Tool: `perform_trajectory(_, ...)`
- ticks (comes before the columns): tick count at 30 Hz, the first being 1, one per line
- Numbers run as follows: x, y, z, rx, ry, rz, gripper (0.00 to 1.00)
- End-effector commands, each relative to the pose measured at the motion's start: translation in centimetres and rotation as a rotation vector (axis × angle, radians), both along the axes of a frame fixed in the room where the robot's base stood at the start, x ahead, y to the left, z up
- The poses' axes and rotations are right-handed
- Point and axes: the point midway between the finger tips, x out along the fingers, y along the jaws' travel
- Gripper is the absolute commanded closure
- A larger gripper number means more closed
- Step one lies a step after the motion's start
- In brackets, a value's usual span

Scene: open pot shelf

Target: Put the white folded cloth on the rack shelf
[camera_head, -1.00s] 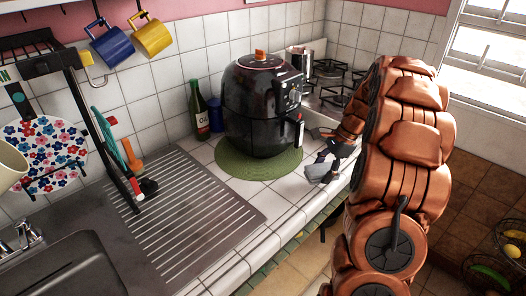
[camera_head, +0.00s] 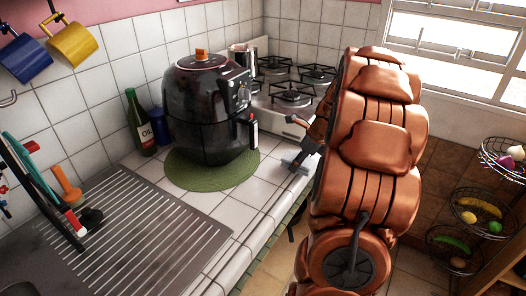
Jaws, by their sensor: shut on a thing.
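My gripper (camera_head: 300,158) is low at the counter's front edge, right of the black air fryer, and partly hidden by my copper-coloured arm. It is shut on a small pale grey-white piece that looks like the white folded cloth (camera_head: 294,163). Its outline is too small and too much covered to make out the folds. I cannot tell whether it touches the counter. No shelf that I can surely call the rack shelf is in view.
The black air fryer (camera_head: 208,110) stands on a green round mat (camera_head: 190,180). An oil bottle (camera_head: 139,125) stands to its left, a gas stove (camera_head: 292,95) behind it. A ribbed drainboard (camera_head: 150,235) is at left. Wire fruit baskets (camera_head: 478,212) hang at right.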

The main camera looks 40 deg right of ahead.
Motion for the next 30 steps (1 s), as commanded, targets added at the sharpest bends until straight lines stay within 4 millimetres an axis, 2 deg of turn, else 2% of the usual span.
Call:
perform_trajectory(3, 2.5, 1.0, 0.2, 0.0, 0.001, 0.007, 0.71)
perform_trajectory(9, 5.4, 2.1, 0.0, 0.002, 0.003, 0.006, 0.71)
perform_trajectory(17, 6.7, 2.5, 0.0, 0.001, 0.001, 0.005, 0.71)
perform_trajectory(26, 10.2, 3.6, 0.2, -0.001, -0.001, 0.005, 0.71)
perform_trajectory(30, 10.5, 3.8, -0.9, 0.002, 0.001, 0.003, 0.71)
